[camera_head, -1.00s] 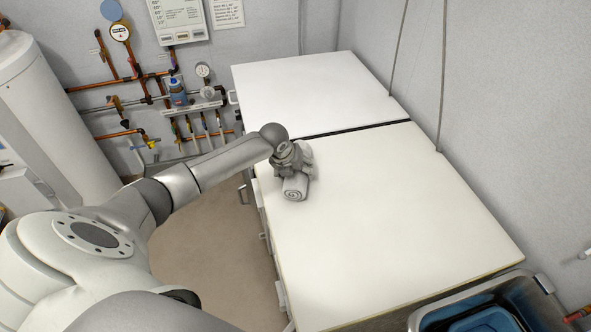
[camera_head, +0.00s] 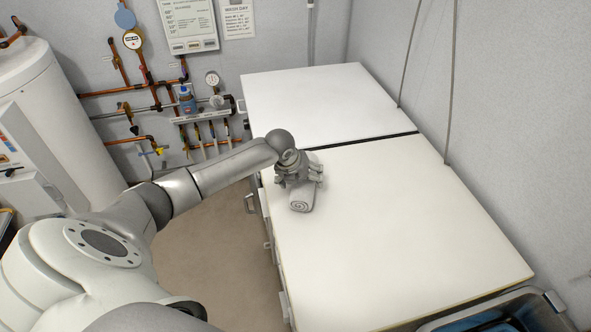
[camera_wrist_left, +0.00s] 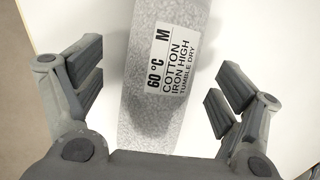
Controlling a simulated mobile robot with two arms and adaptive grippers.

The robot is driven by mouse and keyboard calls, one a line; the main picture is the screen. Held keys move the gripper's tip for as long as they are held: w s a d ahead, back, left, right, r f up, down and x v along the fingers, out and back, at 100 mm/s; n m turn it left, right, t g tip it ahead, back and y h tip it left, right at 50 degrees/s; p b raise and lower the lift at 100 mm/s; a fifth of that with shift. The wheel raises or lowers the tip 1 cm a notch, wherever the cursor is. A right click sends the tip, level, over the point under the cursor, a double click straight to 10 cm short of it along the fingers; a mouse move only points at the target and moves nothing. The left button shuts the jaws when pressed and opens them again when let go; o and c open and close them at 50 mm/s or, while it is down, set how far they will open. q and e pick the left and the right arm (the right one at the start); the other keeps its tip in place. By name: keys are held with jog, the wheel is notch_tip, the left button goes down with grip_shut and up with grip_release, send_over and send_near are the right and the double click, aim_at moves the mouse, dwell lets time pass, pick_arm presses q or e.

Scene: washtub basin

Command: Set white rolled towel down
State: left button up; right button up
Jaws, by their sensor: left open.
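The rolled towel (camera_head: 301,201) looks light grey-white and lies on the white worktop (camera_head: 400,230) near its left edge, its spiral end facing the camera. My left gripper (camera_head: 299,177) is over the towel's far part and hides some of it. In the left wrist view the towel (camera_wrist_left: 135,90) runs between the spread fingers of the gripper (camera_wrist_left: 160,93), with a gap on each side. A white care label (camera_wrist_left: 173,60) with black print is on the towel. The left gripper is open. My right gripper is not in view.
A second white top (camera_head: 320,100) adjoins the worktop at the back, with a dark seam between. A tub (camera_head: 500,315) with blue inside stands at the lower right. Pipes and gauges line the back wall. Most of the worktop right of the towel is bare.

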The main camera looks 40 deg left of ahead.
pick_arm(q)
jog(key=b+v, duration=0.1)
jog(key=v, duration=0.9)
jog(key=shift+s+r, duration=0.15)
jog(key=shift+s, duration=0.05)
